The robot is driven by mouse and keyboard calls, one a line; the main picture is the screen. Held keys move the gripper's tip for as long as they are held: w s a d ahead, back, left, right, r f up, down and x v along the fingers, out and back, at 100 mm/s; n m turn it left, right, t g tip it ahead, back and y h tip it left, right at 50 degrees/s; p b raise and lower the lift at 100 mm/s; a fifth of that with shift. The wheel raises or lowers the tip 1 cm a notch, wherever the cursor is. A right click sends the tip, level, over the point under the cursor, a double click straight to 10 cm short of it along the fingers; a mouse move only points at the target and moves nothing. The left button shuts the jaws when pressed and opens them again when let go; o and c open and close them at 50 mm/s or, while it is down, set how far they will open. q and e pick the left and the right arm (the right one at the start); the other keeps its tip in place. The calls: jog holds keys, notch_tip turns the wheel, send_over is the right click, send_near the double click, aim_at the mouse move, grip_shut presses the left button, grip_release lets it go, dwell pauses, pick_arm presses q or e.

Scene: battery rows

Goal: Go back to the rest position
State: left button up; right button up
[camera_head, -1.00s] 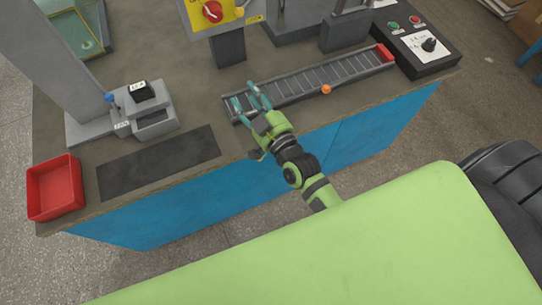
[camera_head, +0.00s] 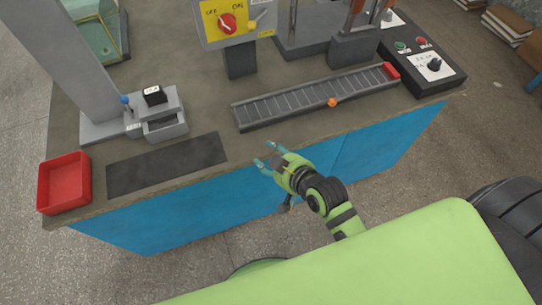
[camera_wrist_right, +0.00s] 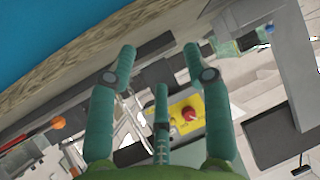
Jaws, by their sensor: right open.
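My right gripper (camera_head: 267,155) is open and empty in the head view, just in front of the workbench's front edge, below the conveyor. Its teal fingers also show in the right wrist view (camera_wrist_right: 160,65), spread apart with nothing between them. The green and black right arm reaches up from the lower right of the head view. My left gripper is not in view.
The workbench (camera_head: 190,82) holds a roller conveyor (camera_head: 290,101) with an orange knob (camera_head: 332,102), a black mat (camera_head: 168,163), a red tray (camera_head: 64,183), a grey press fixture (camera_head: 163,120), a switch box (camera_head: 239,22) and a control panel (camera_head: 423,62).

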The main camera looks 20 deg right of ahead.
dwell(0.4)
jog(key=s+d+f+g+h, duration=0.15)
jog(key=s+f, duration=0.25)
jog(key=f, duration=0.4)
jog(key=s+d+f+g, duration=0.1)
jog(key=s+f+g, duration=0.15)
jog(key=f, duration=0.55)
jog(key=s+d+f+g+h, duration=0.1)
jog(key=s+f, duration=0.3)
jog(key=f, duration=0.5)
jog(key=s+d+f+g, duration=0.1)
jog(key=s+d+f, duration=0.1)
jog(key=s+f, duration=0.2)
jog(key=s+d+f+g, duration=0.2)
jog(key=s+f, duration=0.2)
jog(key=s, duration=0.7)
jog(key=s+d+f+m+g+h, duration=0.1)
jog(key=s+d+f+g, duration=0.1)
jog(key=s+f, duration=0.3)
jog(key=s, duration=0.2)
jog(key=shift+s+d, duration=0.2)
jog(key=shift+s, duration=0.3)
jog(key=shift+c, duration=1.1)
jog(key=shift+s, duration=0.1)
